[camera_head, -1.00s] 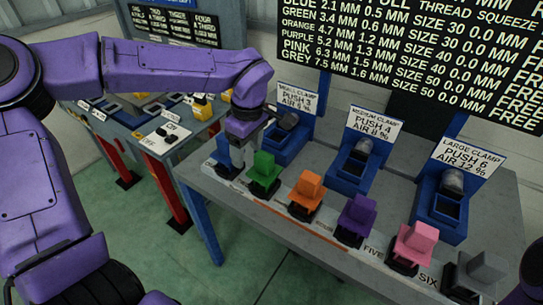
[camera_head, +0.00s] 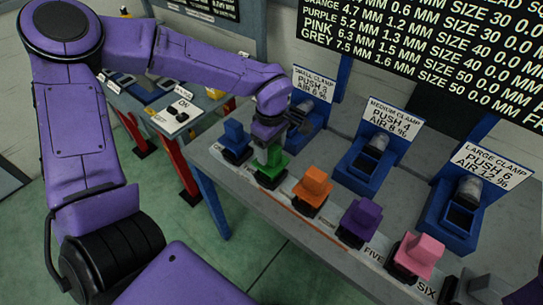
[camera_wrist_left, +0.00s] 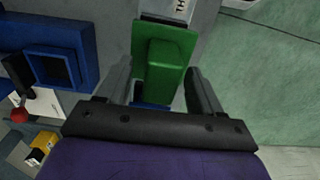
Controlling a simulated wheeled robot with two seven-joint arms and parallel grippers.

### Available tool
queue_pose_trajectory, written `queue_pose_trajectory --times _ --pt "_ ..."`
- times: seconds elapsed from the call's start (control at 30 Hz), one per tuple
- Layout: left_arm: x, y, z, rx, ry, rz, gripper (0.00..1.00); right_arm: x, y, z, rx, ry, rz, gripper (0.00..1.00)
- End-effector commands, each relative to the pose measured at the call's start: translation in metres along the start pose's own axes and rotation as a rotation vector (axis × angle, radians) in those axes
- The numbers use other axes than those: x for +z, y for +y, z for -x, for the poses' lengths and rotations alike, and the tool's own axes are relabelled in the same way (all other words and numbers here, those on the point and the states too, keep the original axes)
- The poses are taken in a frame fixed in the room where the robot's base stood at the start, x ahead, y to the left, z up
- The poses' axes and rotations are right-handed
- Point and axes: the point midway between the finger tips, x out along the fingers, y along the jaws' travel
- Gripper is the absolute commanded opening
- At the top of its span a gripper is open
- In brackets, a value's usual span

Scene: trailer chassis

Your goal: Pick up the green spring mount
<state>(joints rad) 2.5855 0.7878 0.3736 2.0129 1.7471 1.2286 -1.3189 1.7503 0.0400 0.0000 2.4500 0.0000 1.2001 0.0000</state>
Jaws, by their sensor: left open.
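The green spring mount (camera_head: 273,170) sits in the row of coloured mounts along the front of the grey bench (camera_head: 330,235), on a black base. My left gripper (camera_head: 268,152) is directly above it, pointing down, and partly hides its top. In the left wrist view the green mount (camera_wrist_left: 166,66) lies between the two fingers of the left gripper (camera_wrist_left: 166,85). The fingers are open, with a gap visible on each side of the mount.
A blue mount (camera_head: 235,139) stands close on the left, an orange one (camera_head: 313,186) close on the right. Purple (camera_head: 359,218) and pink (camera_head: 420,252) mounts follow. A blue small clamp fixture (camera_head: 303,120) stands just behind. Green floor lies in front of the bench.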

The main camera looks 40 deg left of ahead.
Motion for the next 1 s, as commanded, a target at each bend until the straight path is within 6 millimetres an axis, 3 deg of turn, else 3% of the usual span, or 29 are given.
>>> queue_pose_trajectory --times 0.2,0.27,0.4,0.43,0.83,1.0 --pt "0.001 0.001 -0.003 0.001 0.001 -0.002 0.66 0.000 0.000 0.000 0.000 0.000 0.000 0.43" --pt "0.001 0.001 -0.003 0.001 0.001 -0.002 0.50 0.000 0.000 0.000 0.000 0.000 0.000 0.43" --pt "0.001 0.001 -0.003 0.001 0.001 -0.002 0.04 0.000 0.000 0.000 0.000 0.000 0.000 0.43" --pt "0.001 0.001 -0.003 0.001 0.001 -0.002 0.00 0.000 0.000 0.000 0.000 0.000 0.000 0.43" --pt "0.001 0.002 0.000 0.004 0.001 -0.002 0.00 0.001 0.000 -0.001 0.000 0.000 0.000 0.43" --pt "0.001 0.002 0.016 0.007 0.000 -0.001 0.00 0.004 -0.001 -0.009 0.000 0.000 0.000 0.43"
